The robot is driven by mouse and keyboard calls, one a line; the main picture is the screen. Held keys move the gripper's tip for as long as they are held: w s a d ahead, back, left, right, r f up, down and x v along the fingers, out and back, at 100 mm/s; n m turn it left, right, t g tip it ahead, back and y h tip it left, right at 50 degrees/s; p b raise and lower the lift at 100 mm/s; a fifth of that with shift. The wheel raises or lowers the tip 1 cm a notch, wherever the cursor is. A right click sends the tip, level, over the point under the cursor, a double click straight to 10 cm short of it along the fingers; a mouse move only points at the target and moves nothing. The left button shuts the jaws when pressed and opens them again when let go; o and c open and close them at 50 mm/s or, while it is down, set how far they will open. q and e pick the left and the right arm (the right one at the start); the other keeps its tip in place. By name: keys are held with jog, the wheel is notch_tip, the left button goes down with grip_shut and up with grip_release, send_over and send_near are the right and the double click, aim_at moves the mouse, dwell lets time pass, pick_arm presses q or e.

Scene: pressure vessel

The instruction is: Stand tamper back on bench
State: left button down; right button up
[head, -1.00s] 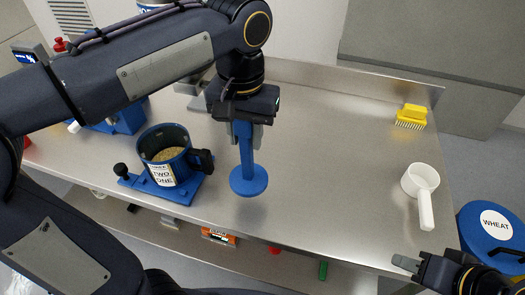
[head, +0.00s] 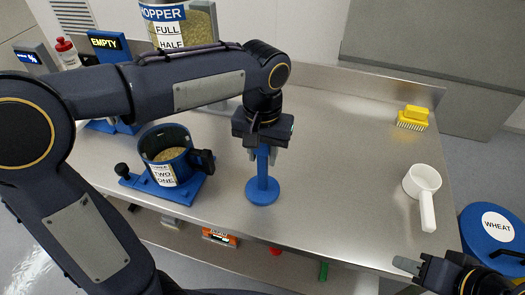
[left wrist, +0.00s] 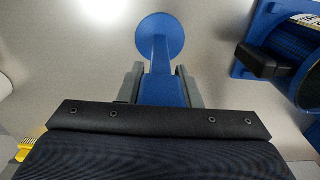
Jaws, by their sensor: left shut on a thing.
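The blue tamper (head: 262,188) is upright, its round base down at the bench (head: 330,170). I cannot tell for sure whether the base touches the steel or hovers just above it. My left gripper (head: 264,150) is shut on the top of its handle. In the left wrist view the tamper (left wrist: 160,38) runs out from between the two grey fingers of that gripper (left wrist: 157,72). My right gripper (head: 414,264) is at the bench's front right edge, partly cut off by the frame, far from the tamper.
A blue cup of grain (head: 165,158) sits in a blue stand left of the tamper. A hopper (head: 185,28) stands behind. A white scoop (head: 422,185) and yellow brush (head: 413,117) lie at the right. The bench between tamper and scoop is clear.

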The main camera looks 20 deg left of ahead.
pick_arm(q)
jog(key=shift+f, duration=0.2)
jog(key=c, duration=1.1)
grip_release()
jog(key=shift+o, duration=0.2)
notch_tip(320, 180, up, 12)
jog(key=shift+f+p, duration=0.2)
jog(key=shift+p, duration=0.4)
jog(key=shift+r, duration=0.4)
jog(key=s+a+f+n+t+h, duration=0.1)
jog(key=s+a+f+t+h, duration=0.1)
jog(key=s+a+f, duration=0.2)
jog(key=s+a+f+n+t+h, duration=0.1)
jog(key=s+a+f+t, duration=0.2)
jog(key=s+f, duration=0.7)
jog(key=shift+s+a+f+t+h, duration=0.2)
jog(key=shift+s+a+t+h, duration=0.15)
jog(key=shift+s+a, duration=0.75)
